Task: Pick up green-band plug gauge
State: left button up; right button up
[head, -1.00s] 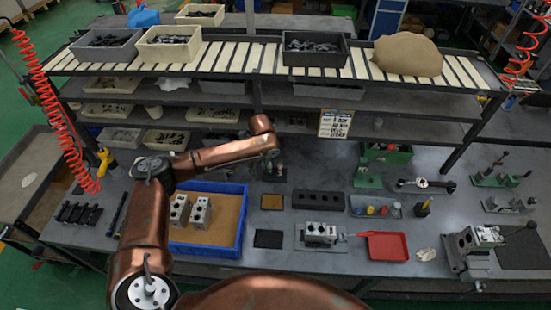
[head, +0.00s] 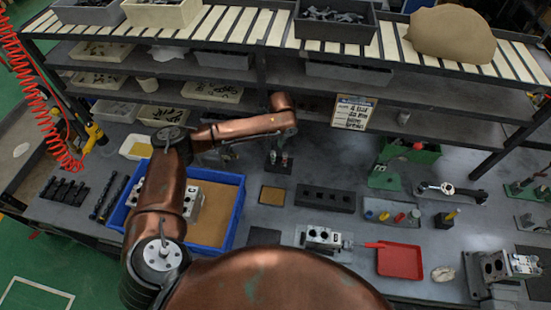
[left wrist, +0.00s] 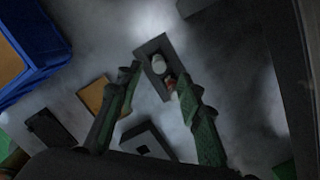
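A small dark stand (head: 278,165) holds short upright plug gauges on the bench, left of centre in the head view. In the left wrist view the same stand (left wrist: 148,50) shows a pale round gauge top (left wrist: 158,64) and a red-banded gauge (left wrist: 171,83). I cannot make out a green band in either view. My left gripper (left wrist: 159,72) is open, its two fingers apart on either side of the stand's gauges in that view. It appears empty. In the head view my left forearm largely hides the gripper. My right gripper is not in view.
A blue tray (head: 232,222) with valve blocks stands left of the stand. A brown pad (head: 272,194) and a dark block with holes (head: 326,199) lie in front of it. A shelf rack (head: 300,72) rises behind. A red tray (head: 399,261) is at right.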

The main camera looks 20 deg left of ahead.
aim_at(274, 152)
pick_arm(q)
jog(key=f, duration=0.5)
jog(key=a+f, duration=0.1)
jog(key=f, duration=0.2)
jog(key=shift+w, duration=0.15)
jog(key=shift+r, duration=0.1)
jog(key=shift+c, duration=0.6)
grip_shut()
